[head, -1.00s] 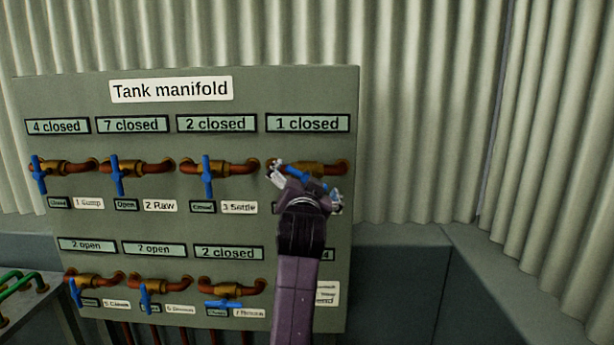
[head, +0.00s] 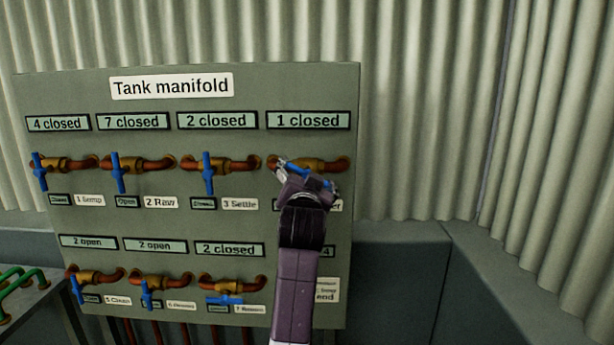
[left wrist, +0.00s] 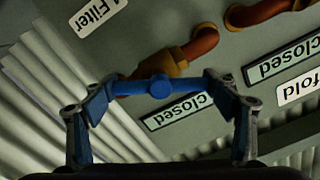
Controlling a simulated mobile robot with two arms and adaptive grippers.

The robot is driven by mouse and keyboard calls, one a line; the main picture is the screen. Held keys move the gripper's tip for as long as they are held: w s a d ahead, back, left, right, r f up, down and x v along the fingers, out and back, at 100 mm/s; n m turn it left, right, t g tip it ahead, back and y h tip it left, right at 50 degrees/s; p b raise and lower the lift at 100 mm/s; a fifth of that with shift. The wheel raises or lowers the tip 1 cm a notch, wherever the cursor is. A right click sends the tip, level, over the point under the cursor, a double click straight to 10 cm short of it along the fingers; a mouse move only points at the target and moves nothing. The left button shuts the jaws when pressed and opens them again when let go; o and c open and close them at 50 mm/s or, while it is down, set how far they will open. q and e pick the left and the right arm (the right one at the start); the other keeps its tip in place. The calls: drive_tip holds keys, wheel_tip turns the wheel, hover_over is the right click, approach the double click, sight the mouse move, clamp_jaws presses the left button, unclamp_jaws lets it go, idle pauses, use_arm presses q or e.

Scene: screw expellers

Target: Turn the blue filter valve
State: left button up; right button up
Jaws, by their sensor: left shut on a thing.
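The blue filter valve handle (head: 307,173) is at the top right of the Tank manifold panel, under a display reading "1 closed" (head: 307,120). It slants down to the right, across its brass and copper pipe. My left gripper (head: 306,180) is over it, partly hiding the handle and its label. In the left wrist view the handle (left wrist: 160,86) spans between the two fingers, which touch its ends; a tag ending in "Filter" (left wrist: 101,16) shows at upper left. My left gripper is shut on the handle. My right gripper is out of view.
Several other blue-handled valves sit on the panel (head: 150,222), the Settle valve (head: 208,173) closest on the left. Corrugated wall (head: 430,110) lies behind; the space right of the panel is clear.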

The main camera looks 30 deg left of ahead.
use_arm(q)
drive_tip(key=shift+n, duration=0.3)
drive_tip(key=shift+n+p, duration=0.35)
drive_tip(key=shift+n, duration=0.55)
drive_tip(key=shift+n+p, duration=0.3)
drive_tip(key=shift+n, duration=1.2)
drive_tip(key=o, duration=1.2)
drive_tip(key=shift+c, duration=0.2)
